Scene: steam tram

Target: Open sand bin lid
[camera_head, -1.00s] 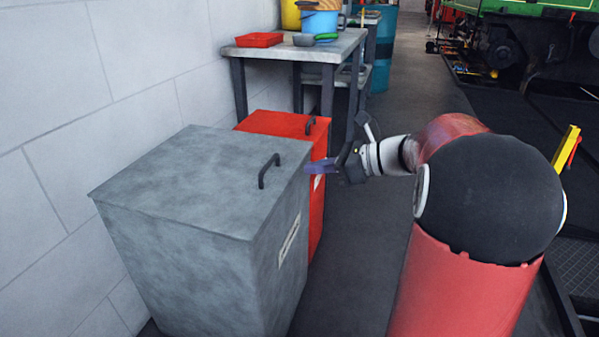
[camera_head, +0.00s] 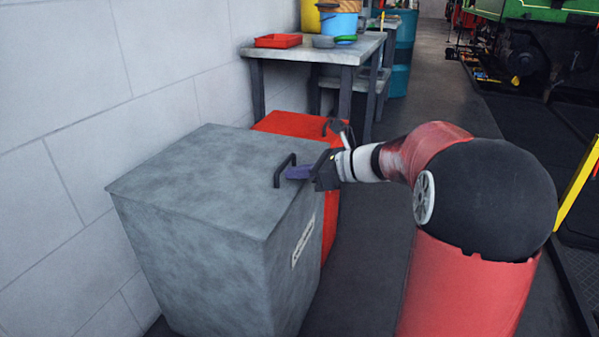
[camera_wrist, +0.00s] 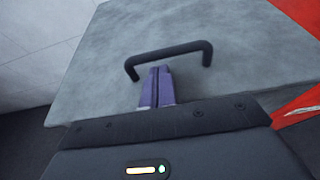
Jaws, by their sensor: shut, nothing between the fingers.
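The grey metal bin (camera_head: 200,260) stands against the wall with its flat lid (camera_head: 205,175) closed. A label on its front is too small to read, so I cannot tell from it whether this is the sand bin. A dark bar handle (camera_head: 284,170) rises near the lid's right edge; in the wrist view the handle (camera_wrist: 168,54) arches over the lid (camera_wrist: 230,70). My gripper (camera_head: 290,172) is at the handle, with its purple fingers shut and nothing between them. In the wrist view the fingertips (camera_wrist: 157,70) reach just under the handle's bar; I cannot tell whether they touch it.
A red bin (camera_head: 290,124) with its own dark handle stands right behind the grey one. A table (camera_head: 330,50) with a red tray (camera_head: 278,41) and a blue bucket (camera_head: 338,24) is further back. The floor to the right (camera_head: 400,120) is open.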

